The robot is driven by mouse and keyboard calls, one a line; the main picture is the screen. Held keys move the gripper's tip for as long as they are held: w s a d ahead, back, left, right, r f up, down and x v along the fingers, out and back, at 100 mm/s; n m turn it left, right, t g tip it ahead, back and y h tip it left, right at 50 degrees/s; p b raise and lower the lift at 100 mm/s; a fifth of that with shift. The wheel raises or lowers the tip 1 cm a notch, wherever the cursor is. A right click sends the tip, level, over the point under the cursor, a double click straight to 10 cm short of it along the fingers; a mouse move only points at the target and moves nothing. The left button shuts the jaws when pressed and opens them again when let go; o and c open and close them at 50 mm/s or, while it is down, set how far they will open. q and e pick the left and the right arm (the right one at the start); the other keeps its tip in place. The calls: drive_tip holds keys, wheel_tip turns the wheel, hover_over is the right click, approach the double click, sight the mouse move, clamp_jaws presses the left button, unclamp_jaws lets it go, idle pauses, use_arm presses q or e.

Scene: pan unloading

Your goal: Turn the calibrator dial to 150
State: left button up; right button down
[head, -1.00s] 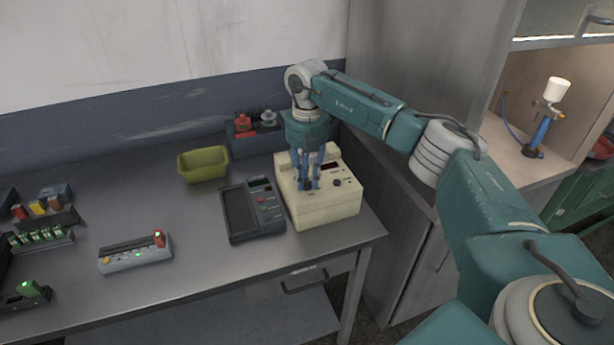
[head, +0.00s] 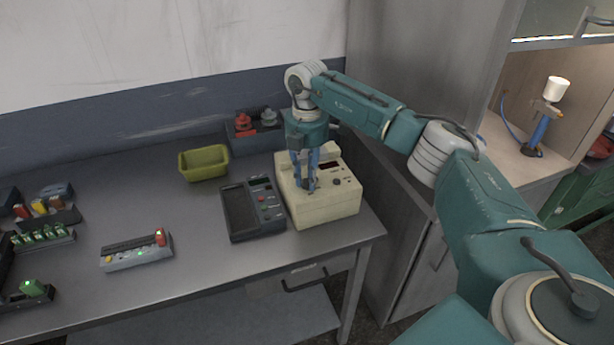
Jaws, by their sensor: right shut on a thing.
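The calibrator is a cream box (head: 325,211) at the right end of the grey bench, with a dark display (head: 331,166) and a small dark knob (head: 337,182) on its sloped top. My right gripper (head: 309,188) points straight down over the left part of that top. Its blue fingers are closed around the dial there, which they mostly hide. The dial's markings and the digits on the display are too small to read. My left gripper is not in view.
A dark handheld-style device (head: 252,208) lies just left of the calibrator. A yellow-green bin (head: 203,163) and a dark holder with red and grey parts (head: 254,133) stand behind. A grey strip module (head: 137,251) lies further left. A tall cabinet (head: 425,75) stands close on the right.

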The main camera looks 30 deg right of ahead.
sight(307, 180)
idle(0.3)
drive_tip(key=c, duration=1.5)
unclamp_jaws()
drive_tip(key=shift+r, duration=0.15)
wheel_tip(307, 180, up, 12)
drive_tip(key=shift+f, duration=0.1)
